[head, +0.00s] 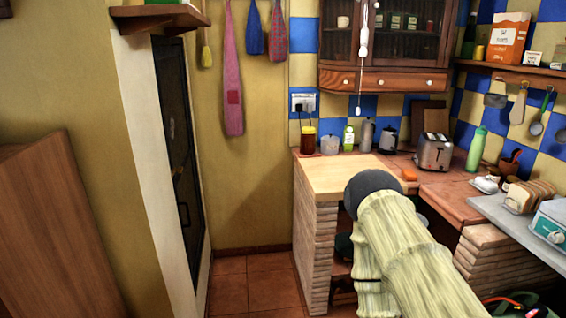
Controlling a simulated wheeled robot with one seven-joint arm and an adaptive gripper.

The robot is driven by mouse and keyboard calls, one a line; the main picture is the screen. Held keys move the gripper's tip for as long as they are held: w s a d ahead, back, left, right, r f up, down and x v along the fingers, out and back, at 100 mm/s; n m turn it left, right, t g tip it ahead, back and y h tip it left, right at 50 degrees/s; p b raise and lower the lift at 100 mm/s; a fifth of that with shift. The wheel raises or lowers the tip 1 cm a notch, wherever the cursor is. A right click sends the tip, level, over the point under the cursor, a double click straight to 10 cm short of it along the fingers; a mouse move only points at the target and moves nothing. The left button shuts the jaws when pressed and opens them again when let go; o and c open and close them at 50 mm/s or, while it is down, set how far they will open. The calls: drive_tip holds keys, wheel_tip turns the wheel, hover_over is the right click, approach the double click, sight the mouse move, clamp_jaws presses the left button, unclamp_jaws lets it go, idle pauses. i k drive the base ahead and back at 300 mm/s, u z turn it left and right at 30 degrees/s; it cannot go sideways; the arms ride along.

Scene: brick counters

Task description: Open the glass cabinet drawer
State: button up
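The glass cabinet (398,46) is brown wood and hangs on the tiled wall at the upper middle right. Cups and small boxes show behind its glass doors. Below the glass is a wooden drawer band (417,82) with small white knobs. It looks flush with the cabinet, so the drawer looks shut. A pale ribbed shape with a dark grey rounded end, probably part of my arm, rises from the bottom to counter height, below the cabinet in the picture. No gripper fingers are visible.
A white cord (362,55) hangs in front of the cabinet. The brick counter (330,178) below holds a toaster (434,152), a green bottle (477,148) and several jars. A shelf (520,73) with hanging utensils is at right. The tiled floor (250,285) left of the counter is clear.

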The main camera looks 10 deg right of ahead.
sight(377, 81)
drive_tip(key=z, duration=0.25)
drive_tip(key=i, duration=1.65)
drive_tip(key=z, duration=0.3)
